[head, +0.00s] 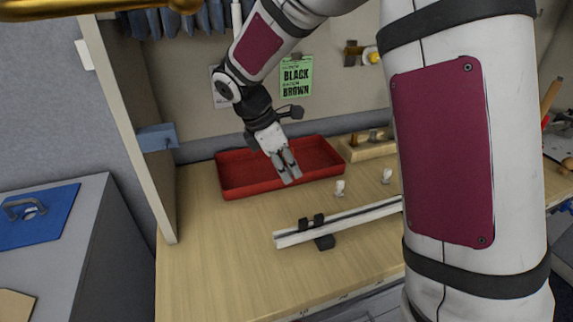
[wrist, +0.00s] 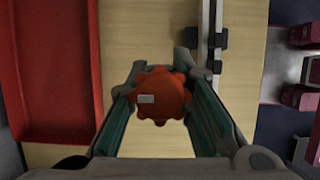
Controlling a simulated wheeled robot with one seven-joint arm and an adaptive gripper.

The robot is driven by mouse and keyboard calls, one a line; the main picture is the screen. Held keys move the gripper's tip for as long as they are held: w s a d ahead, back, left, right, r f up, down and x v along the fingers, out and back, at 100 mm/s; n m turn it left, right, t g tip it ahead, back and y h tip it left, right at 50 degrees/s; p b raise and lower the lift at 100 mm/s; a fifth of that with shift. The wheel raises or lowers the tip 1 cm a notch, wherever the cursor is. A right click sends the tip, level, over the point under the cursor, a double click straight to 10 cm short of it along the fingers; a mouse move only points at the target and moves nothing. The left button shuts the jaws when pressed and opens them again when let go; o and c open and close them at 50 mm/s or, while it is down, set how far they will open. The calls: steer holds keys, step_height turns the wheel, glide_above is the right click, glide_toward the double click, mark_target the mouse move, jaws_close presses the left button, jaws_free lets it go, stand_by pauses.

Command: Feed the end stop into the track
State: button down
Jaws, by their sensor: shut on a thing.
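My gripper (head: 289,176) hangs above the table by the front right part of the red tray. Its fingers are shut on the end stop (wrist: 160,95), which shows in the wrist view as an orange-red lobed knob with a small light grey patch. In the head view I cannot make it out between the fingers. The track (head: 345,219) is a long pale rail across the table, in front and to the right of my gripper. Black pieces (head: 312,221) sit at its left part. The track also shows in the wrist view (wrist: 206,30), to the right of the end stop and apart from it.
The red tray (head: 232,190) lies behind the track. Two small white pieces (head: 340,188) (head: 387,176) stand between the tray and track. A wooden block (head: 368,151) is at the back. The table's front left (head: 210,270) is clear. My arm covers the track's right part.

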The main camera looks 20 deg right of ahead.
steer(key=shift+f+b, duration=3.4)
steer(key=shift+f, duration=3.55)
steer(key=c, duration=1.3)
jaws_free()
steer(key=shift+c, duration=0.2)
steer(key=shift+r, duration=0.2)
steer(key=shift+r+p, duration=0.6)
steer(key=shift+p, duration=0.15)
jaws_close()
